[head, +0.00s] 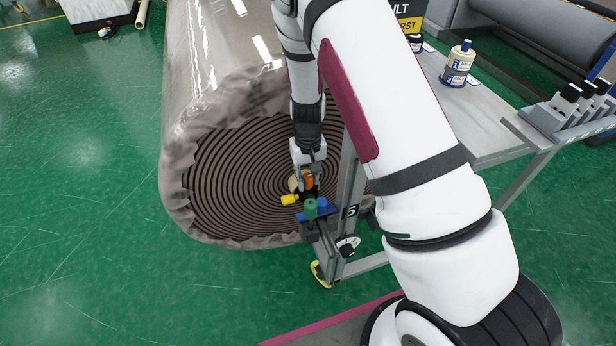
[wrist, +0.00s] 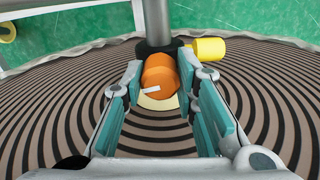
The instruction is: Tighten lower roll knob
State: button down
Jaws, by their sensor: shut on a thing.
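An orange knob (wrist: 160,72) with a white mark sits on a dark collar around a grey bar in front of the roll's end. It also shows in the head view (head: 309,181). My gripper (wrist: 166,84) has one finger on each side of the orange knob and is shut on it. A yellow knob (wrist: 208,50) sticks out sideways from the same collar and shows in the head view (head: 290,199). The large wrapped roll (head: 215,100) shows its spiral end behind the knobs. Which knob is the lower one is not labelled in view.
Green (head: 310,208) and blue (head: 323,206) parts sit close below my gripper on the grey stand (head: 349,190). A grey table (head: 470,120) with a bottle (head: 458,64) stands at the right. The green floor (head: 80,200) at the left is mostly clear.

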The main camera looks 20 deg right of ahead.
aim_at(307, 176)
jog(key=shift+m, duration=0.3)
jog(key=m, duration=0.6)
jog(key=shift+m+b, duration=0.3)
jog(key=shift+b, duration=0.1)
jog(key=m, duration=0.6)
jog(key=shift+w+m, duration=0.1)
jog(key=shift+m, duration=0.2)
jog(key=c, duration=1.3)
grip_release()
notch_tip(307, 176, up, 12)
jog(key=shift+r, duration=0.1)
